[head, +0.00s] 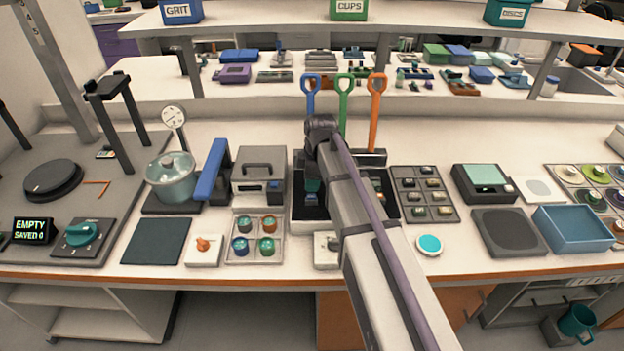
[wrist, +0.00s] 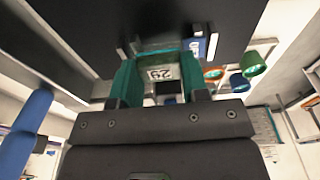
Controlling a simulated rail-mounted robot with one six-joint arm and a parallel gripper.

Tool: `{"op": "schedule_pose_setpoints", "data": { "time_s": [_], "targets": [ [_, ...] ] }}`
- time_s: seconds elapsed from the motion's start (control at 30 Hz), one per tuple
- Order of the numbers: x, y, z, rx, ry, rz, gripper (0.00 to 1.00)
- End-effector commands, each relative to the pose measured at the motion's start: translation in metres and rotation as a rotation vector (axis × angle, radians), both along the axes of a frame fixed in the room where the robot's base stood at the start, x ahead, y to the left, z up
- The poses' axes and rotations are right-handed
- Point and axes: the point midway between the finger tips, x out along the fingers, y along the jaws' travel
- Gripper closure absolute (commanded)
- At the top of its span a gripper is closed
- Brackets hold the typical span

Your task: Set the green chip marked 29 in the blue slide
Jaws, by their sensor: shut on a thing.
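The green chip marked 29 (wrist: 160,73) is between the teal fingers of my gripper (wrist: 163,88) in the wrist view. Its number label faces the camera. My gripper is shut on it, over the dark tray (wrist: 80,30). A blue piece with a white mark (wrist: 197,45), possibly the blue slide, lies close beside the fingers. In the head view my gripper (head: 313,185) points down into the left part of the black tray (head: 301,214). A blue piece (head: 311,199) shows just below it. My arm hides much of the tray, and the chip cannot be made out there.
A grey box with a blue lever (head: 212,170) stands left of the tray, with a holder of coloured jars (head: 254,250) in front. A rack with blue, green and orange tools (head: 376,110) stands behind. A grey chip tray (head: 425,170) is to the right.

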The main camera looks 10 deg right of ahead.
Motion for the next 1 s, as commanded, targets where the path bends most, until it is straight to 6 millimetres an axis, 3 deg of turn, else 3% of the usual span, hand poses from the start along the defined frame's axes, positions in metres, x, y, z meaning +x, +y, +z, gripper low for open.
{"op": "schedule_pose_setpoints", "data": {
  "time_s": [0.93,0.97,1.0],
  "targets": [
    [0.0,0.0001,-0.0072,0.0,0.0,0.0,0.82],
    [0.0,0.0001,-0.007,0.0,0.0,0.0,0.58],
    [0.0,0.0,-0.0066,0.0,0.0,0.0,0.54]
  ]
}}
